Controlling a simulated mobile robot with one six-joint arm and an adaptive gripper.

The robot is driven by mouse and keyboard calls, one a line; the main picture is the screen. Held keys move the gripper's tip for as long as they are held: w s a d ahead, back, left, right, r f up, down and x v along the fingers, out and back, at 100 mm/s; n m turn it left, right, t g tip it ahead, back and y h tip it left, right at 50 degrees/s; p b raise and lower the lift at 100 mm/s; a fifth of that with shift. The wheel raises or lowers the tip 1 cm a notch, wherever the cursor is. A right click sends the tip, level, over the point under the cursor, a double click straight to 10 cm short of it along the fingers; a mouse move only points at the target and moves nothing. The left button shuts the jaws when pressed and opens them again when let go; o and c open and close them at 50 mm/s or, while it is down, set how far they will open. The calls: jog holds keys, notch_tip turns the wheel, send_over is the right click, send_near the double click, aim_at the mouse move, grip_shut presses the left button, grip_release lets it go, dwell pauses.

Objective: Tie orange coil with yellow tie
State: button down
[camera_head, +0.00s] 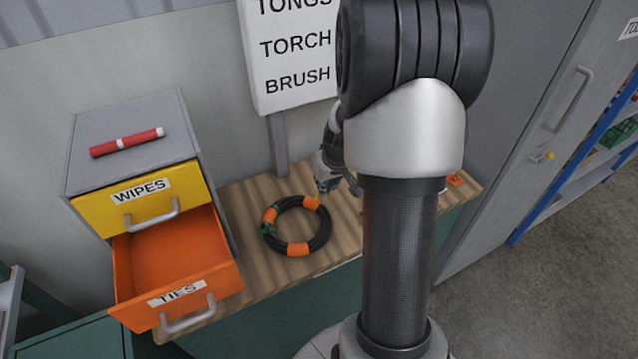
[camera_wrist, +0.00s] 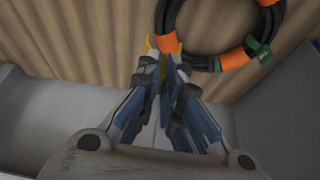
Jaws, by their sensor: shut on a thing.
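A black hose coil with orange bands (camera_head: 328,228) lies flat on the wooden bench. It also shows at the top of the wrist view (camera_wrist: 208,62). My gripper (camera_head: 322,188) is at the coil's upper right side, by one orange band. In the wrist view my gripper's fingertips (camera_wrist: 166,62) are close together beside that band. A yellow tie (camera_wrist: 149,44) shows at the fingertips, and my gripper is shut on it. The fingers hide much of the tie, so I cannot tell whether it goes right around the coil. A green tie (camera_head: 267,229) is on the coil's left side.
An open, empty-looking orange drawer (camera_head: 175,255) marked TIES juts out left of the coil. Above it is a shut yellow WIPES drawer (camera_head: 155,198). A red marker-like stick (camera_head: 127,142) lies on the cabinet top. A small orange item (camera_head: 455,180) lies at the bench's right end.

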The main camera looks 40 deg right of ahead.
jog(key=shift+s, duration=0.2)
jog(key=shift+b, duration=0.4)
jog(key=shift+f+b, duration=1.95)
jog(key=shift+b, duration=0.35)
jog(key=shift+f+b, duration=0.45)
jog(key=shift+b, duration=0.2)
jog(key=shift+f+b, duration=0.35)
jog(key=shift+b, duration=0.05)
jog(key=shift+f+b, duration=0.35)
jog(key=shift+b, duration=0.05)
jog(key=shift+f, duration=0.7)
